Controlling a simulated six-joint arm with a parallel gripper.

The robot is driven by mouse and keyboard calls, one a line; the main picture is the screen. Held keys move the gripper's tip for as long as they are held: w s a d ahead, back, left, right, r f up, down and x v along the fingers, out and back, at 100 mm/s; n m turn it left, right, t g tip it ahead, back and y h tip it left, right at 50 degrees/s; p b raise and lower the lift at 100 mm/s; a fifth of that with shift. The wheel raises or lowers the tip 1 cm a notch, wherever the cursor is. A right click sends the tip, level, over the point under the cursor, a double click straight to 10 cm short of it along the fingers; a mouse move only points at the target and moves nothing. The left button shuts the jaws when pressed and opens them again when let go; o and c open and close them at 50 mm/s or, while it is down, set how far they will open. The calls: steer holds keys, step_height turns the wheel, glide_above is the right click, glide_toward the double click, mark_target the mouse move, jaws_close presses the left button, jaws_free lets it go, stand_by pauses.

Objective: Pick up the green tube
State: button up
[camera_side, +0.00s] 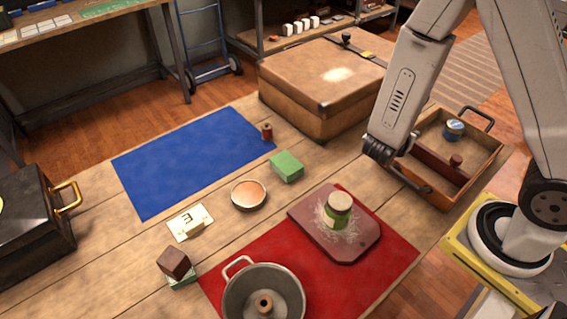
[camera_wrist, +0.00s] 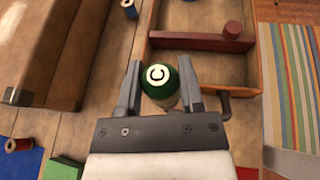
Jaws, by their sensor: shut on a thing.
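The green tube (camera_wrist: 158,84) is seen end-on in the wrist view, with a white round cap or label marked "C". It sits between the two dark fingers of my gripper (camera_wrist: 160,88), which is shut on it. In the side view my gripper (camera_side: 379,150) is over the right part of the table, between the suitcase and the wooden tray. The tube cannot be made out in that view. How far it is above the table is hard to tell.
A brown suitcase (camera_side: 318,88) and a wooden tray (camera_side: 482,175) flank my gripper. A red-brown board (camera_side: 306,212) carries a green jar with a beige lid (camera_side: 338,208). A grey pot (camera_side: 236,296), green block (camera_side: 287,165) and red spool (camera_side: 267,131) stand nearby. The blue mat (camera_side: 185,165) is mostly clear.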

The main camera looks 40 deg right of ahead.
steer(key=shift+s+a+r, duration=0.2)
steer(key=shift+s+r, duration=0.05)
steer(key=shift+s, duration=0.3)
